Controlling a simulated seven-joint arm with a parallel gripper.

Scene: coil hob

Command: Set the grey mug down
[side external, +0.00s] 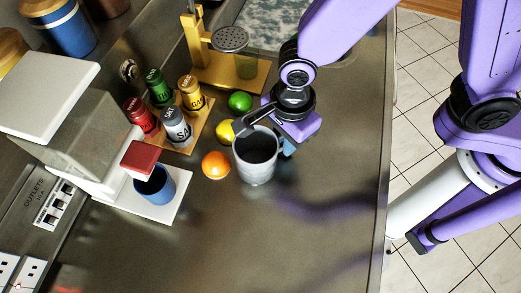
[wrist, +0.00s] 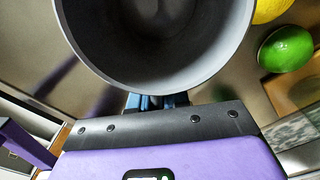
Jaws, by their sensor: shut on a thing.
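The grey mug (side external: 258,168) is upright over the bare metal counter, mouth up and empty inside. I cannot tell whether its base touches the counter. My gripper (side external: 285,147) is shut on the mug at its right side. In the wrist view the mug (wrist: 155,80) fills the top middle, and the blue fingertips of my gripper (wrist: 154,102) are close together at its near side. The exact grip point is hidden under the rim.
An orange (side external: 216,165), a lemon (side external: 225,132) and a lime (side external: 239,102) lie close to the mug's left and behind. A spice rack (side external: 203,128) and a coffee machine with a blue cup (side external: 155,188) stand further left. The front counter (side external: 270,240) is clear.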

